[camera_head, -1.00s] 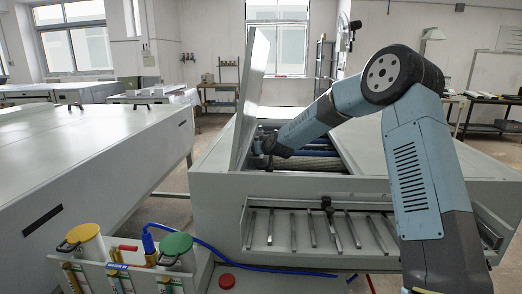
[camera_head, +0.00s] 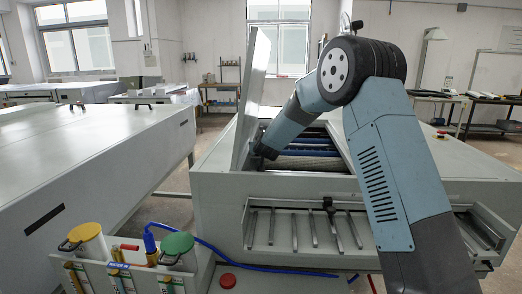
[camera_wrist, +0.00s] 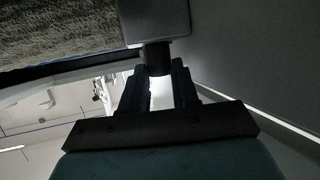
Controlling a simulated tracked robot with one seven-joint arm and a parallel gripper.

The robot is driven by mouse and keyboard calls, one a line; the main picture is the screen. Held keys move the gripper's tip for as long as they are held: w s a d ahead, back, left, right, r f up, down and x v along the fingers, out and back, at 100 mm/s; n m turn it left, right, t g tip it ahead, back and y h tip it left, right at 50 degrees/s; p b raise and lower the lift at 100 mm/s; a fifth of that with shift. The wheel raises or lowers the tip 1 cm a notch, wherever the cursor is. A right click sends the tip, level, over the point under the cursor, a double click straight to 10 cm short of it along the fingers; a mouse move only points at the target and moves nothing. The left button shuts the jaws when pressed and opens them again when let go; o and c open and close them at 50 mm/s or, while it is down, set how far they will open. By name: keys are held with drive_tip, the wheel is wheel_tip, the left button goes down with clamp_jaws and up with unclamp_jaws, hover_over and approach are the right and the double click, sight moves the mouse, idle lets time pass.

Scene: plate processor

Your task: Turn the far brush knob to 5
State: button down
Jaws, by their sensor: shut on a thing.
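In the wrist view a dark round knob (camera_wrist: 157,58) sticks out below a grey block (camera_wrist: 155,20). My gripper (camera_wrist: 157,82) has one finger on each side of the knob and is shut on it. In the head view my gripper (camera_head: 262,150) is inside the open plate processor (camera_head: 270,186), by the foot of its raised lid (camera_head: 251,95). The knob is hidden there, and no number or pointer on it can be read in either view.
Rollers (camera_head: 310,153) lie in the open bay right of my gripper. The raised lid stands close on its left. A rough brush roller (camera_wrist: 60,35) fills the upper left of the wrist view. Pots with yellow and green lids (camera_head: 176,243) stand at the front left.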

drive_tip(key=shift+f, duration=0.1)
idle(0.3)
drive_tip(key=c, duration=0.8)
unclamp_jaws()
drive_tip(key=shift+c, duration=0.2)
drive_tip(key=shift+a, duration=0.15)
